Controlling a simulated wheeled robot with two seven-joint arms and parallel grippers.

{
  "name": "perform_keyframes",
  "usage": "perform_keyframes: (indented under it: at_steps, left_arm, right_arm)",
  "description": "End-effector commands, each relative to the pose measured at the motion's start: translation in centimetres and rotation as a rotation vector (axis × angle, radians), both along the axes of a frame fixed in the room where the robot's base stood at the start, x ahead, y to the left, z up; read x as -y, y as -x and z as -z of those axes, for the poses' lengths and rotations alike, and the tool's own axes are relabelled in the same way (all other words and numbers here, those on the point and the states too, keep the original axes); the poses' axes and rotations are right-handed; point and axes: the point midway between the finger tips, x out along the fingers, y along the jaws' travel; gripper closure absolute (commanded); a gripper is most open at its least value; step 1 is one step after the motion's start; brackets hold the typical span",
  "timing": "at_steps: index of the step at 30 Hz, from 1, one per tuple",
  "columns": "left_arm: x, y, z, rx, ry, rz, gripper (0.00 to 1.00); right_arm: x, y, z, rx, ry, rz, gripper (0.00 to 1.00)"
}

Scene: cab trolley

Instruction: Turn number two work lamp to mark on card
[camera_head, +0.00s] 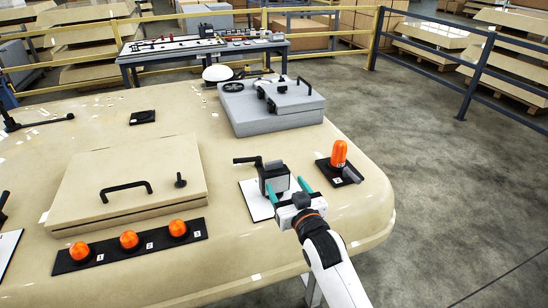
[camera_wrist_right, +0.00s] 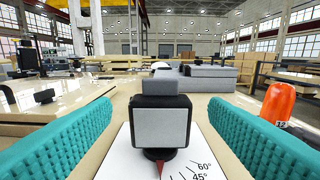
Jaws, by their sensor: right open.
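A work lamp (camera_head: 272,178) with a dark boxy head and a side handle stands on a white card (camera_head: 252,200) near the right end of the beige surface. In the right wrist view the lamp (camera_wrist_right: 160,124) shows a grey face toward me. A red pointer (camera_wrist_right: 160,169) under it points toward me, left of the card's printed 45° and 60° marks (camera_wrist_right: 202,172). My right gripper (camera_head: 288,188) is open, its teal fingers on either side of the lamp in the wrist view, with visible gaps. I cannot read a lamp number. My left gripper is not in view.
An orange beacon (camera_head: 339,155) stands on a black plate just right of the lamp. A grey case (camera_head: 270,118) lies behind. A beige hatch (camera_head: 125,180) and a strip of several orange domes (camera_head: 130,246) lie left. Another card (camera_head: 8,245) shows at the left edge.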

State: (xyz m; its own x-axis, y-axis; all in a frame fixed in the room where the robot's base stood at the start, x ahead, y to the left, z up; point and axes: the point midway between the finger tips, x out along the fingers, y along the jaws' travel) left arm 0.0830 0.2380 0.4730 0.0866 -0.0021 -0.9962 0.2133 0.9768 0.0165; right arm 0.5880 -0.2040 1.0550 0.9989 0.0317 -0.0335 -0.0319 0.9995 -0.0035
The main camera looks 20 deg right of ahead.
Motion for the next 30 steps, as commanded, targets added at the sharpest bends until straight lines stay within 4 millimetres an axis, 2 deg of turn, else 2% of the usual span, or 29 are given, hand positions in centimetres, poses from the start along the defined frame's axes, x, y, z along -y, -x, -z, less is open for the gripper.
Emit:
perform_keyframes:
  at_steps: [2, 8, 15, 21, 30]
  left_arm:
    - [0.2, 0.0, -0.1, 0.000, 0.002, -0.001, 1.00]
    - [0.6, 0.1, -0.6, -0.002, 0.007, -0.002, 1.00]
    - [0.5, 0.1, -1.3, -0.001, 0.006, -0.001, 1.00]
    - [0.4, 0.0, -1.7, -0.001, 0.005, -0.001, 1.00]
    - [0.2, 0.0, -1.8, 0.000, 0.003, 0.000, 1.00]
  right_arm:
    - [0.0, -0.7, -0.7, 0.029, -0.002, -0.001, 0.31]
    - [-0.1, -3.0, -0.9, 0.034, -0.003, -0.002, 0.31]
    - [-0.3, -7.9, -0.9, 0.033, -0.004, -0.002, 0.31]
    - [-0.4, -11.0, -0.7, 0.030, -0.004, -0.002, 0.31]
    - [-0.5, -12.5, -0.6, 0.030, -0.003, -0.002, 0.31]
